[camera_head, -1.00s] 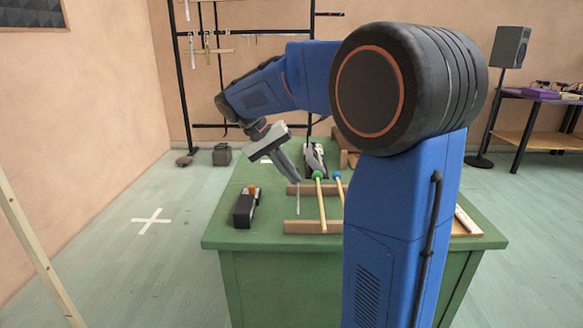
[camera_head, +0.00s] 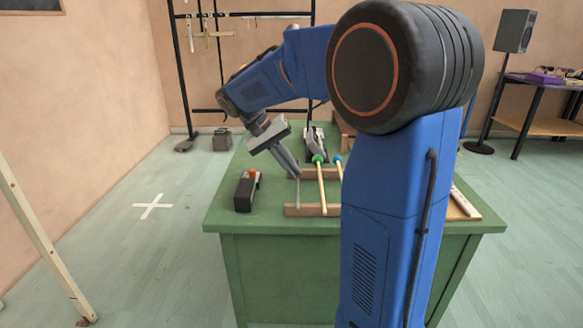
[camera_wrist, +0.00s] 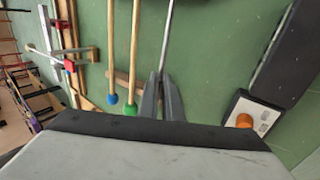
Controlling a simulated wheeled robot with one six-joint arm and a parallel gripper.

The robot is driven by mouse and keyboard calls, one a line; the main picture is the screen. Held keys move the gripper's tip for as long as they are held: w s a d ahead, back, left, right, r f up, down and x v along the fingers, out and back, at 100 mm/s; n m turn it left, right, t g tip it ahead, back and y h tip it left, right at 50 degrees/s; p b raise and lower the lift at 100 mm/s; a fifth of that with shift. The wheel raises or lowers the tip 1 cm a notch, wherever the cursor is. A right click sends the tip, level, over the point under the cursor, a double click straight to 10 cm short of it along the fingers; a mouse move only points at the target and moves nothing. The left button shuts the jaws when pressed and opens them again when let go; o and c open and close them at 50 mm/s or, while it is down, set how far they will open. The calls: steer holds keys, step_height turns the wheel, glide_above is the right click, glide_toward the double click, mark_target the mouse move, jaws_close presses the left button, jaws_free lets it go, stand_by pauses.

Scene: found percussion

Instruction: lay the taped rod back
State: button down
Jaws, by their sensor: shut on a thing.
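My gripper (camera_head: 297,175) is low over the far part of the wooden rack on the green table. Its fingers are close together, also seen in the wrist view (camera_wrist: 162,82), and shut on a thin grey rod (camera_head: 298,194). The rod (camera_wrist: 168,35) runs from the fingers beside two mallets, roughly parallel to them. In the head view its near end is just at the rack's front bar (camera_head: 300,210); I cannot tell if it touches. No tape shows on it. The green-headed mallet (camera_head: 321,185) and blue-headed mallet (camera_head: 338,165) lie on the rack to its right.
A black box with an orange knob (camera_head: 246,190) stands left of the rack, also in the wrist view (camera_wrist: 252,112). The green table (camera_head: 270,228) is bare along its front edge. My arm hides much of the table's right side.

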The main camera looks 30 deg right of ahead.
steer(key=shift+f, duration=0.25)
steer(key=c, duration=1.9)
jaws_free()
steer(key=shift+o, duration=0.2)
steer(key=v, duration=1.7)
steer(key=shift+w, duration=0.2)
steer(key=shift+s+a+r, duration=0.1)
steer(key=s+a+f+n+t+y, duration=0.2)
steer(key=s+f+n+t+y, duration=0.1)
steer(key=s+f, duration=0.7)
steer(key=s+a+f+n+t+y, duration=0.2)
steer(key=s+f+t, duration=0.3)
steer(key=s+f, duration=0.6)
steer(key=s+n, duration=0.1)
steer(key=s, duration=0.6)
steer(key=shift+s+a+n+y, duration=0.3)
steer(key=shift+s+y, duration=0.1)
